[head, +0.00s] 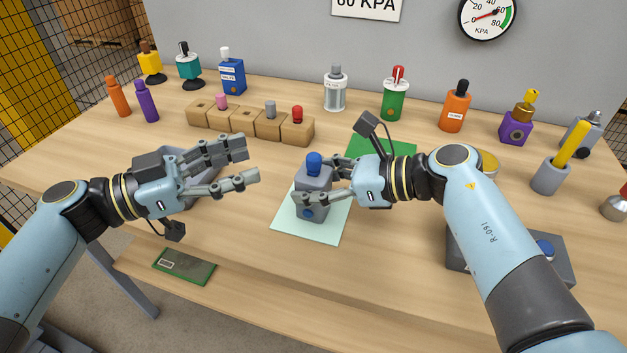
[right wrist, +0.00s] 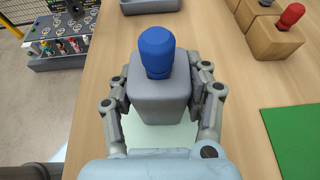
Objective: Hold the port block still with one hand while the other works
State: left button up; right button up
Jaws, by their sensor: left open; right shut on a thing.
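The port block (head: 314,180) is a grey block with a blue knob on top (head: 314,162) and a blue round port low on its front. It stands upright on a pale green mat (head: 290,230). My right gripper (head: 318,195) is shut on the block from the right in the head view. In the right wrist view the grey block (right wrist: 160,98) sits between the two fingers, with the blue knob (right wrist: 156,50) clear above them. My left gripper (head: 252,162) is open and empty, to the left of the block and apart from it.
A wooden rack (head: 244,120) with small coloured pegs stands behind. Bottles and valve-like units, such as a green one (head: 395,97), line the back. A grey tray (head: 178,158) lies behind my left gripper. A green mat (head: 395,147) lies behind my right gripper.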

aim_at(313, 154)
pick_arm(q)
jog(key=x, duration=0.3)
jog(key=f+x, duration=0.1)
jog(key=x, duration=0.3)
jog(key=s+f+x, duration=0.1)
jog(key=x, duration=0.3)
jog(key=shift+d, duration=0.45)
grip_shut()
dwell(0.6)
jog(key=shift+a, duration=0.1)
